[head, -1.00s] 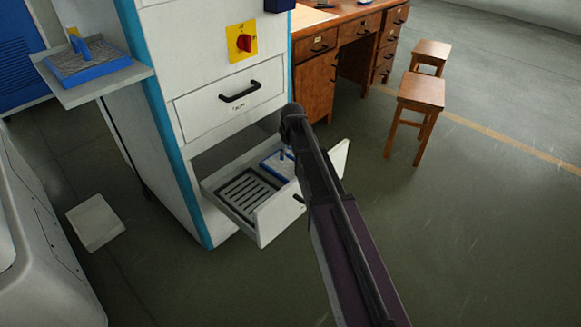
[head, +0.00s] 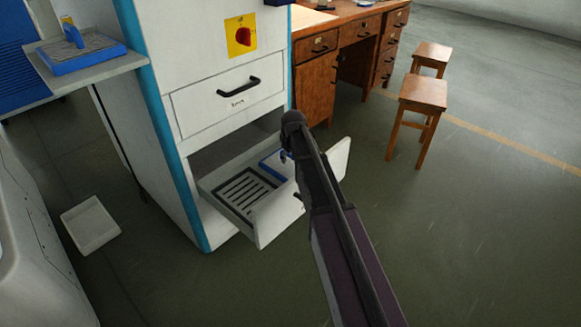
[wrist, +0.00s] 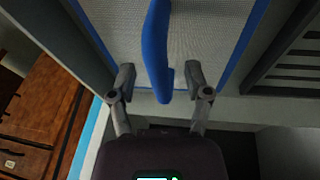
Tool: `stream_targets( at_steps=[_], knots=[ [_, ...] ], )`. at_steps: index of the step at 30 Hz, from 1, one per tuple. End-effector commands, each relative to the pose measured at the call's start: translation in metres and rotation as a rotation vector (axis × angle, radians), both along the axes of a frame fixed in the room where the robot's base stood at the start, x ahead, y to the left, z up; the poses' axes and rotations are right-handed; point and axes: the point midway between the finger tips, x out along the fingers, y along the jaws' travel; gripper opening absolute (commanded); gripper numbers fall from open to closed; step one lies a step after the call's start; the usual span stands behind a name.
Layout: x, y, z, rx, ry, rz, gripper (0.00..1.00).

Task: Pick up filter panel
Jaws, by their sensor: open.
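A filter panel (head: 272,167) with a blue frame lies in the open lower drawer, partly hidden behind my arm in the head view. In the wrist view its pale mesh (wrist: 215,45) fills the top middle, with an upright blue handle (wrist: 156,45) on it. My gripper (wrist: 159,80) is open, with one finger on each side of the handle's near end. Gaps show between the handle and both fingers. A similar blue-framed panel (head: 88,54) with a handle rests on the side shelf at upper left.
The open drawer (head: 275,222) also holds a dark slotted grate (head: 243,190). A closed drawer (head: 200,112) with a black handle is above. A white tray (head: 90,226) lies on the floor at left. A desk (head: 317,85) and stools (head: 422,92) stand at right.

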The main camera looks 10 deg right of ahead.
Motion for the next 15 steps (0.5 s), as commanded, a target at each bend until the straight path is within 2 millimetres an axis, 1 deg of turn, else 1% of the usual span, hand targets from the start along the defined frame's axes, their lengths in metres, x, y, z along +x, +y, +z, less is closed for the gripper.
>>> stream_targets(
  at_steps=[11, 12, 14, 15],
  knots=[
    [-0.0001, -0.0003, 0.0001, 0.0, 0.0, 0.0, 0.64],
    [0.0, -0.0004, 0.0001, 0.0, 0.0, 0.0, 0.52],
    [-0.0001, -0.0004, 0.0001, 0.0, 0.0, 0.0, 0.34],
    [-0.0001, -0.0004, 0.0001, 0.0, 0.0, 0.0, 0.22]
  ],
)
